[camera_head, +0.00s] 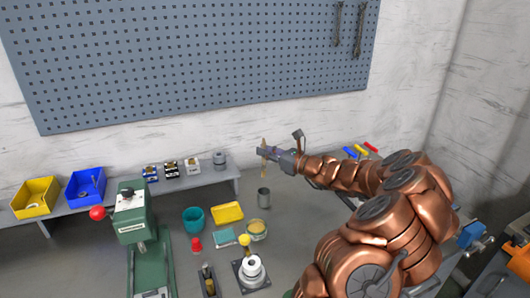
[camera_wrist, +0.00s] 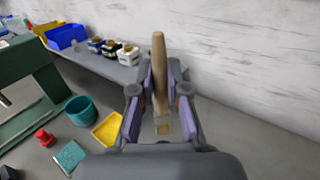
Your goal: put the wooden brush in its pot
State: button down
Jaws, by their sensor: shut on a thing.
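The wooden brush (camera_wrist: 159,65) is held upright between the two fingers of my gripper (camera_wrist: 159,92) in the wrist view. In the head view, my gripper (camera_head: 264,151) is raised above the back of the bench, and the brush (camera_head: 264,142) shows as a thin tan stick. The frames do not show which pot is the brush's own.
A green press (camera_head: 135,220) stands at left. A raised shelf (camera_head: 120,193) with bins and small boxes runs along the wall.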

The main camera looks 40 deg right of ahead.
aim_at(265, 174)
jog(key=shift+f+b, duration=1.75)
jog(key=shift+f, duration=0.8)
jog(key=shift+f+b, duration=0.7)
jog(key=shift+f, duration=1.4)
jog(key=c, duration=1.1)
grip_release()
jog(key=shift+v, duration=6)
